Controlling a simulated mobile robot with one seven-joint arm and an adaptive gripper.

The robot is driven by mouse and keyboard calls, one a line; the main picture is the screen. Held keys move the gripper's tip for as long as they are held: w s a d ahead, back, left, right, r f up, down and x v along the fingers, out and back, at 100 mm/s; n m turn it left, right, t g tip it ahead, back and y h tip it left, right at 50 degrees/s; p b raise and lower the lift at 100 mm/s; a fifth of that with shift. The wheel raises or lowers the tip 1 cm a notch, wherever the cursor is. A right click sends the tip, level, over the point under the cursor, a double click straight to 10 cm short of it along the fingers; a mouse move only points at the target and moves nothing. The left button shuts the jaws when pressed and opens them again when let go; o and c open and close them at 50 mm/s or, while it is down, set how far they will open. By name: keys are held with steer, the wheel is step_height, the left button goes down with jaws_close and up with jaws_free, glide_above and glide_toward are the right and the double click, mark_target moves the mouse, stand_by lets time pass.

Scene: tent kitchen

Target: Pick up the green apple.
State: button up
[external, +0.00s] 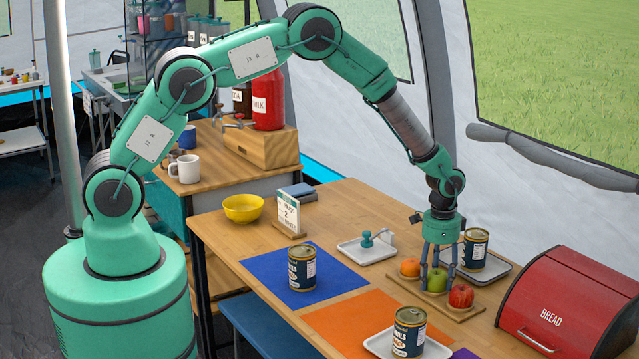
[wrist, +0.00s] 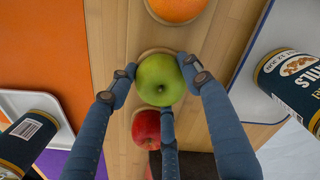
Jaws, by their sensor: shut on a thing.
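The green apple (external: 436,279) sits in the middle of a wooden board (external: 463,309), between an orange and a red apple. My gripper (external: 437,274) points straight down over it, and its fingers are closed around the apple. In the wrist view the green apple (wrist: 160,79) lies between my gripper's (wrist: 162,82) blue fingers, one at its left, one at its right and one below it. The fingers touch its sides. I cannot tell whether the apple is clear of the board.
The orange (external: 410,267) and the red apple (external: 461,296) sit close on either side. A can (external: 474,250) on a tray stands behind, and a red bread box (external: 570,305) stands at right. Two more cans (external: 302,268) (external: 408,333) stand nearer.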

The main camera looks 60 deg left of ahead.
mark_target(437, 272)
steer(key=shift+r, duration=0.8)
step_height(437, 272, up, 2)
steer(key=shift+r+p, duration=0.2)
steer(key=shift+p, duration=0.35)
steer(key=s+a+p, duration=0.1)
steer(key=s+a, duration=0.1)
steer(key=s, duration=0.5)
steer(key=s+a+r+p, duration=0.1)
steer(key=s+a, duration=0.1)
steer(key=s, duration=0.6)
steer(key=shift+s, duration=0.2)
steer(key=shift+a, duration=0.1)
